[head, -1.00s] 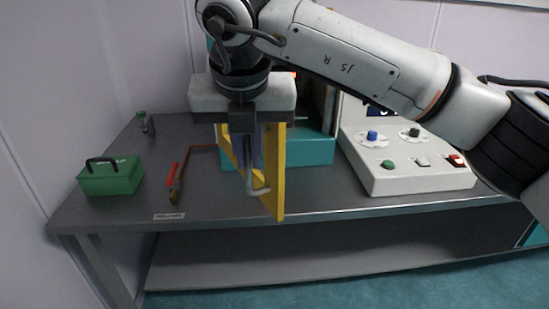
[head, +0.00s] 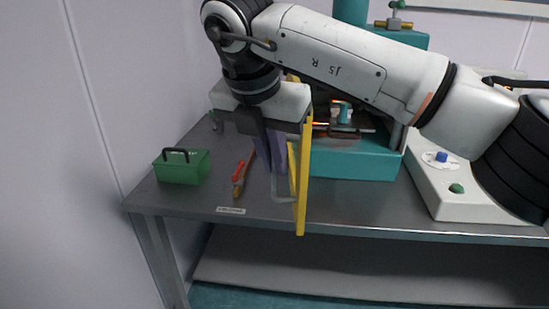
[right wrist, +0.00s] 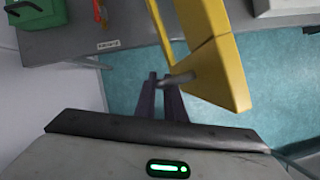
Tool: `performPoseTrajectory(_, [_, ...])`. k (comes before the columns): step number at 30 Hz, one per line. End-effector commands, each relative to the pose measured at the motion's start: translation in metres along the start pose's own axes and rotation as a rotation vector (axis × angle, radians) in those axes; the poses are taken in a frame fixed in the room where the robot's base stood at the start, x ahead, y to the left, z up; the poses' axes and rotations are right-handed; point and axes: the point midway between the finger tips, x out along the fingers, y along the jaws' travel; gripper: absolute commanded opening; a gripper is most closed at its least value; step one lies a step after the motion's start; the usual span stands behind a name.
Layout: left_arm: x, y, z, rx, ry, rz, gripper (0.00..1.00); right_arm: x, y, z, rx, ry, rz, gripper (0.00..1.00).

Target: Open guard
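The yellow guard (head: 304,180) stands swung out in front of the teal rheometer (head: 350,162), seen nearly edge-on in the head view. Its grey bar handle (head: 284,200) sticks out on the left side. My right gripper (head: 277,165) points down at the handle, with its purple fingers on either side of the upright bar. In the right wrist view the fingers (right wrist: 161,90) are close together at the handle (right wrist: 180,79), next to the yellow guard (right wrist: 215,50). The gripper looks shut on the handle; the exact contact is partly hidden. My left gripper is not in view.
A green toolbox (head: 182,168) and a red-handled tool (head: 240,176) lie on the grey table (head: 200,196) to the left. A white control panel (head: 440,195) with knobs and buttons stands right of the machine. The machine's inside shows behind my arm.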

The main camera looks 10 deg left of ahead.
Motion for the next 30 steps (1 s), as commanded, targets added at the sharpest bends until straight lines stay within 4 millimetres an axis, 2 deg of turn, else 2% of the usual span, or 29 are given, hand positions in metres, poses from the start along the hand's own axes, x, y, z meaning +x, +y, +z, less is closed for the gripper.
performPoseTrajectory(1, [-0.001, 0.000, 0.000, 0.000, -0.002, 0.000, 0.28, -0.004, -0.001, 0.008, 0.010, -0.016, 0.005, 0.13])
performPoseTrajectory(4, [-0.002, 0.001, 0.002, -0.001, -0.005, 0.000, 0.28, -0.003, -0.001, 0.008, 0.010, -0.015, 0.005, 0.28])
performPoseTrajectory(17, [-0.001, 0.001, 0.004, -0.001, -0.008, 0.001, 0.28, -0.004, 0.000, 0.004, 0.004, -0.010, 0.003, 0.28])
performPoseTrajectory(22, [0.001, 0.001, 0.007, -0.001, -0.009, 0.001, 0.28, -0.026, 0.000, 0.004, 0.004, -0.012, 0.006, 0.28])
performPoseTrajectory(30, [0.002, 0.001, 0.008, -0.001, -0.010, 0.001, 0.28, -0.079, 0.000, 0.004, 0.006, -0.013, 0.005, 0.28])
